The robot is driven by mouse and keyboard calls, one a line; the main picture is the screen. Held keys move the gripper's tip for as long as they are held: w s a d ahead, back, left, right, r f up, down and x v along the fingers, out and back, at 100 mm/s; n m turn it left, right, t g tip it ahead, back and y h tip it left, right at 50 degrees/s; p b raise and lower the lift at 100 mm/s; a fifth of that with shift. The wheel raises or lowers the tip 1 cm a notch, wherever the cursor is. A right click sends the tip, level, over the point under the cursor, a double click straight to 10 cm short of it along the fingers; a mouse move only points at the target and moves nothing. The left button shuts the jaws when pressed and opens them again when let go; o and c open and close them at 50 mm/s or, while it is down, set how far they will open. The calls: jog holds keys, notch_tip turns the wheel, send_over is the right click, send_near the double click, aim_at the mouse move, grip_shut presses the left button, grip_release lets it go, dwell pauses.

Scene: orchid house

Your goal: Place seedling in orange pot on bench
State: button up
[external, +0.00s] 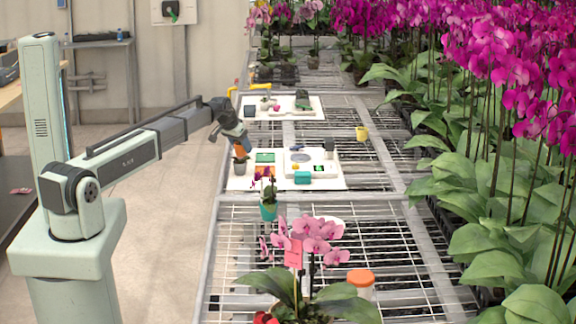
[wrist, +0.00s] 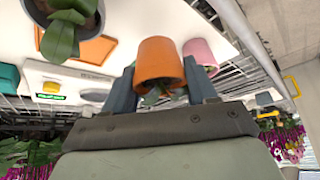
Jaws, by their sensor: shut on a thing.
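My gripper (wrist: 160,85) is shut on a small orange pot (wrist: 158,60), with one grey-blue finger on each side of it. Green seedling leaves (wrist: 156,96) show at the pot's mouth, between the fingers and partly hidden. In the external view my gripper (external: 239,142) is above the left edge of the white board on the bench (external: 213,262). Only a little orange shows between its fingers there. The pot appears held above the board; the exact gap cannot be told.
A grey pot (wrist: 98,20) with leaves stands by an orange square (wrist: 92,50). A pink pot (wrist: 200,52) is beside the held pot. The white board (external: 333,184) also carries a teal box (external: 303,178). A teal pot (external: 268,211) and pink orchids (external: 315,238) stand nearer.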

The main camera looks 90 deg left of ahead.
aim_at(246, 155)
jog(key=shift+f, duration=1.95)
jog(key=shift+f, duration=0.1)
jog(key=o, duration=1.1)
jog(key=shift+c, duration=0.2)
jog(key=v, duration=1.2)
